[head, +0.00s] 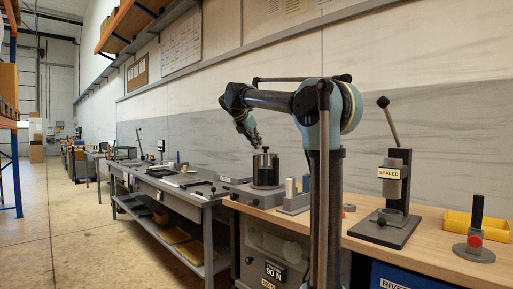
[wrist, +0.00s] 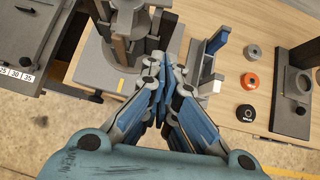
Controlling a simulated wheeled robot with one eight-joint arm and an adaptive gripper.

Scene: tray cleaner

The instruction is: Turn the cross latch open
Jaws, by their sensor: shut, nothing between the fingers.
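A dark cylindrical fixture (head: 266,170) stands on a grey base on the wooden bench in the head view. In the wrist view it shows as grey and dark upright parts (wrist: 128,42) on a grey plate (wrist: 92,68). I cannot make out clearly which part is the cross latch; my fingers hide some of the fixture. My gripper (head: 260,147) is just above the fixture's top in the head view. In the wrist view my gripper (wrist: 162,65) is shut and empty, its fingers together beside the upright parts. I cannot tell whether it touches them.
A small holder with a blue part (wrist: 216,42) is right of the fixture. Black and orange rings (wrist: 249,80) lie beyond it. A lever press (head: 391,185) marked SEALED and a yellow bin (head: 470,225) stand farther right. A grey bench (head: 175,185) adjoins on the left.

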